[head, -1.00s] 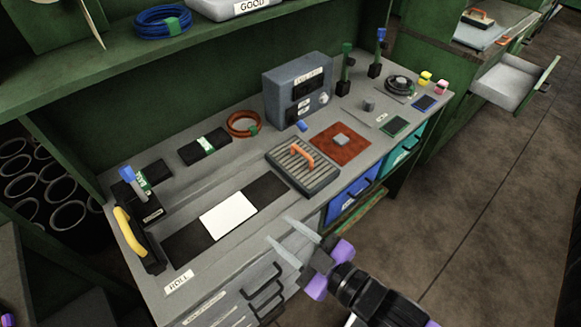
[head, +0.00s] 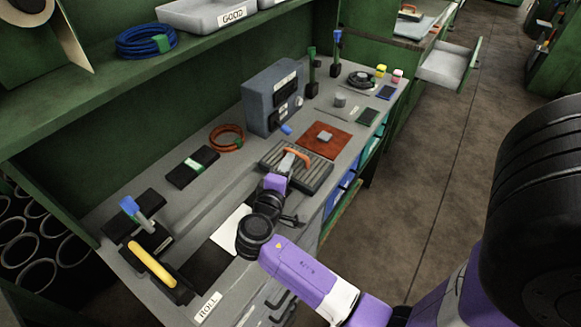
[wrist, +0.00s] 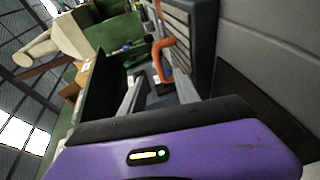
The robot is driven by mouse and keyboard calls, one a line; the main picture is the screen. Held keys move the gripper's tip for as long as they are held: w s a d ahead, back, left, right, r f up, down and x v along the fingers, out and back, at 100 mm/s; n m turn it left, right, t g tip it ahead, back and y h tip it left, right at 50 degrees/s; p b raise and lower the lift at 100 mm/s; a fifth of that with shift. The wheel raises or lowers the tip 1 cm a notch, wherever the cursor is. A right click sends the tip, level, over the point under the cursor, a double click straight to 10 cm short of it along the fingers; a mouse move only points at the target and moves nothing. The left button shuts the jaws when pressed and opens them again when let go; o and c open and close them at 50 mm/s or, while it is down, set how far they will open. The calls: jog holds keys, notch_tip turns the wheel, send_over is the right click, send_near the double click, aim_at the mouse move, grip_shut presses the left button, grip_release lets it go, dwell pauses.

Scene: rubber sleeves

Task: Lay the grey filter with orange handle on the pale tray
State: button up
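The grey ribbed filter (head: 318,179) lies flat on the bench, right of centre in the head view. Its orange handle (head: 299,155) stands up on top; the handle also shows in the wrist view (wrist: 162,58). My gripper (head: 288,162) is at the handle, and my wrist hides part of the filter's left side. In the wrist view the fingers (wrist: 158,92) are spread, with the handle between or just beyond their tips; contact cannot be told. A pale tray (head: 409,28) sits on the far cabinet with a small handled item on it.
A grey box (head: 272,97), an orange cable coil (head: 226,138) and a rust-red mat (head: 325,140) stand close behind the filter. A yellow-handled tool (head: 152,264) is at the near left. The overhead shelf holds a pale GOOD bin (head: 205,19). A pale drawer (head: 446,66) hangs open at the right.

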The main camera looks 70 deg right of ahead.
aim_at(296, 161)
jog(key=shift+s+d, duration=0.1)
jog(key=shift+d, duration=0.2)
jog(key=shift+w+d+f+p, duration=0.15)
jog(key=shift+d+f+p, duration=0.15)
jog(key=shift+d, duration=0.85)
jog(key=shift+w+d+f+p, duration=0.2)
jog(key=shift+d+p, duration=0.1)
jog(key=shift+d, duration=0.9)
jog(key=shift+w+d+f+p, duration=0.15)
jog(key=shift+d+f+p, duration=0.15)
jog(key=shift+d, duration=0.85)
grip_shut()
jog(key=shift+r, duration=0.1)
